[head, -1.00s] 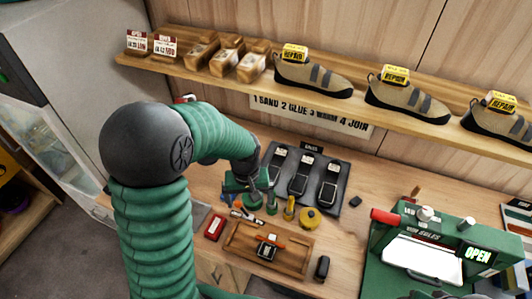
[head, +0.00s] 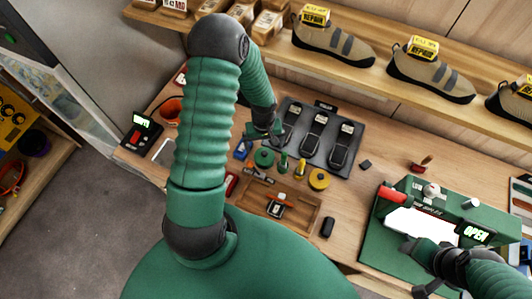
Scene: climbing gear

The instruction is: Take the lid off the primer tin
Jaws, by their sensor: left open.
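Two low round tins sit on the workbench, a green one (head: 264,158) and a yellow one (head: 319,179). I cannot read a label, so I cannot tell which is the primer tin. A small green bottle (head: 283,163) and a small yellow one (head: 300,169) stand between them. My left gripper (head: 266,134) is open, just behind and above the green tin, apparently apart from it. My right gripper (head: 416,268) is at the lower right, its fingers spread and empty, in front of the green machine.
A wooden tray (head: 291,208) lies in front of the tins. A dark board (head: 318,137) with black holders is behind them. The green machine (head: 425,222) with an OPEN display stands right. A shelf (head: 380,66) with shoes runs above.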

